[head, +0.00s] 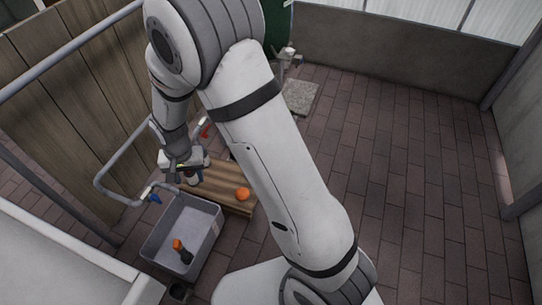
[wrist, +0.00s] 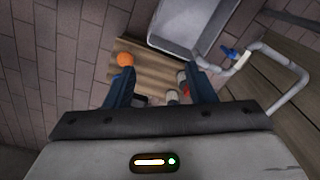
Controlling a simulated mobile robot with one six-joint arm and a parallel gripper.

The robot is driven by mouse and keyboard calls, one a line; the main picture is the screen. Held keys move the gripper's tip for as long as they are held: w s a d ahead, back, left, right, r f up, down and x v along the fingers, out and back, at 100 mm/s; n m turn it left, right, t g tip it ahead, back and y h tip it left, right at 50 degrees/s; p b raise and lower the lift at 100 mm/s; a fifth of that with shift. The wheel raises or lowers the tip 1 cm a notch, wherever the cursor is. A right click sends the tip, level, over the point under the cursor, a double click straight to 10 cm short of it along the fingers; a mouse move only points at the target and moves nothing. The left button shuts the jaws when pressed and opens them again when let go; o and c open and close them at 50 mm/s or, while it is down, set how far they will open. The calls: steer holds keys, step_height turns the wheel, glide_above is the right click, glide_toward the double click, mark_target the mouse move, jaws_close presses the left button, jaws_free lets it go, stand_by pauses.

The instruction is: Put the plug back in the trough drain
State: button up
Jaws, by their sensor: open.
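The grey trough (head: 213,232) stands on the floor at lower left, and part of it shows at the top of the wrist view (wrist: 190,25). An orange item (head: 177,244) and a dark item (head: 187,257) lie in it; I cannot tell whether either is the plug. I cannot make out the drain. My gripper (head: 192,177) is above the wooden bench (head: 222,183) beside the trough. In the wrist view my gripper (wrist: 161,88) is open. Small pale and red items (wrist: 173,96) show on the bench between the fingers, too small to identify.
An orange ball (head: 243,194) sits on the bench. A grey pipe (head: 108,178) with a blue-handled tap (head: 154,197) runs beside the trough. A wooden fence (head: 60,85) stands at left. The brick floor (head: 420,180) at right is clear.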

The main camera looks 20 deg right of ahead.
steer(key=s+d+r, duration=0.5)
steer(key=d+r, duration=0.8)
steer(key=s+d+r+n, duration=0.1)
steer(key=s+d+r, duration=0.1)
steer(key=s+d, duration=0.2)
steer(key=s+d+r+n+t, duration=0.1)
steer(key=s+d+r, duration=0.2)
steer(key=s, duration=0.4)
steer(key=shift+d+r, duration=0.35)
steer(key=shift+d, duration=0.4)
steer(key=shift+w, duration=0.1)
steer(key=shift+c, duration=0.5)
